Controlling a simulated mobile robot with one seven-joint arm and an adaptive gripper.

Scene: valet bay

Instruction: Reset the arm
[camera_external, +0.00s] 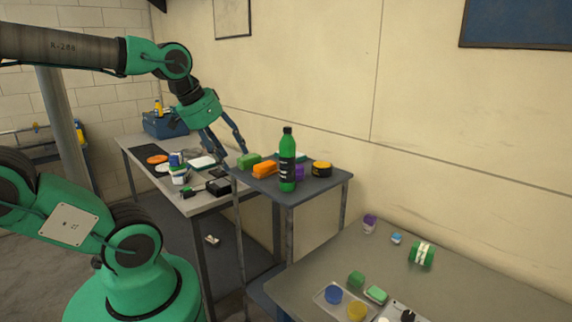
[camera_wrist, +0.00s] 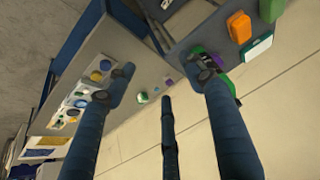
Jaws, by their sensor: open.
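My gripper (camera_external: 232,148) hangs from the green arm above the back edge of the small middle table (camera_external: 325,184), near its left end. In the wrist view my gripper (camera_wrist: 165,85) has its blue fingers spread wide apart, with nothing between them. A green bottle (camera_external: 288,160) with a black label stands upright on that table, apart from the fingers in the external view. An orange block (camera_external: 265,170) and a green block (camera_external: 249,160) sit near the fingertips. Whether a finger touches the green block I cannot tell.
A long table (camera_external: 212,207) at the left carries several small items. A lower grey table (camera_external: 450,275) at the front right holds a tray (camera_external: 320,297), a green-and-white roll (camera_external: 421,253) and other pieces. The cream wall (camera_external: 420,130) is close behind the tables.

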